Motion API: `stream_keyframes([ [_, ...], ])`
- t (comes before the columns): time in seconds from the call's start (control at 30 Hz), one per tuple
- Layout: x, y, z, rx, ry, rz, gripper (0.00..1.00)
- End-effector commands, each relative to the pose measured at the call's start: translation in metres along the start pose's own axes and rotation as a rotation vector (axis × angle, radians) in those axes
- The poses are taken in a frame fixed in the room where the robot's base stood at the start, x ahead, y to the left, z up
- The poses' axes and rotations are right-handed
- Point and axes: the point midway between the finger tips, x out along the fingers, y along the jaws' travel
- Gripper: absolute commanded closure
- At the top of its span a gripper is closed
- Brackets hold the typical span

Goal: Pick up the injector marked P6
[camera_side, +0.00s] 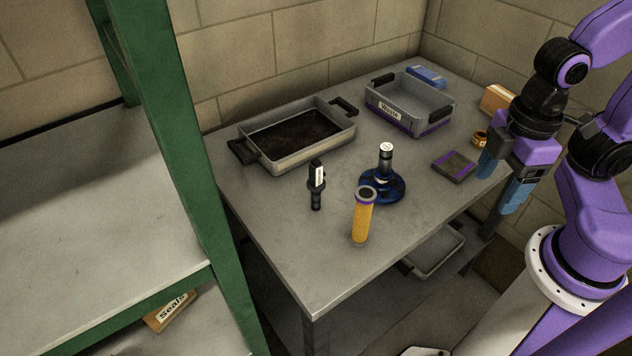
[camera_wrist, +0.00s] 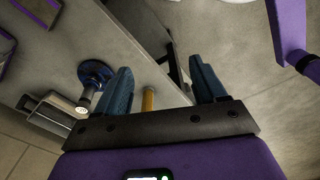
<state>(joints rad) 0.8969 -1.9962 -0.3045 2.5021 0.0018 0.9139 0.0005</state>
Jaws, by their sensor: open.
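Two dark injector-like parts are on the grey table in the side view. One black part (camera_side: 316,187) with a white label stands near the tray; its marking is too small to read. The other (camera_side: 385,154) has a round white top and stands upright in a round blue stand (camera_side: 392,188); its marking is also unreadable. I cannot tell which is P6. The wrist view shows the blue stand (camera_wrist: 94,71) and the white-topped part (camera_wrist: 86,98) left of my fingers. My gripper (camera_side: 497,192) is open and empty, off to the right of these parts. Its fingers also show in the wrist view (camera_wrist: 160,66).
A yellow cylinder with a purple rim (camera_side: 361,220) stands in front of the blue stand. A dark-bottomed tray (camera_side: 283,160), a bin labelled Waste (camera_side: 418,127), a flat dark box (camera_side: 454,166) and an orange ring (camera_side: 480,138) are on the table. Green shelving (camera_side: 190,130) stands left.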

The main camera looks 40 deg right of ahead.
Motion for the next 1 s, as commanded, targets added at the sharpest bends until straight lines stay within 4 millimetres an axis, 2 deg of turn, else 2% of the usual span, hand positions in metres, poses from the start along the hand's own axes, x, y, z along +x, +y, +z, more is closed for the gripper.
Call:
stream_keyframes([
  [0.17,-0.011,0.000,-0.002,0.000,0.005,0.000,0.30],
  [0.4,-0.054,0.001,-0.004,-0.006,0.001,0.004,0.30],
  [0.77,-0.050,0.050,-0.057,-0.201,-0.191,0.166,0.30],
  [1.0,-0.049,0.094,-0.117,-0.394,-0.414,0.306,0.30],
])
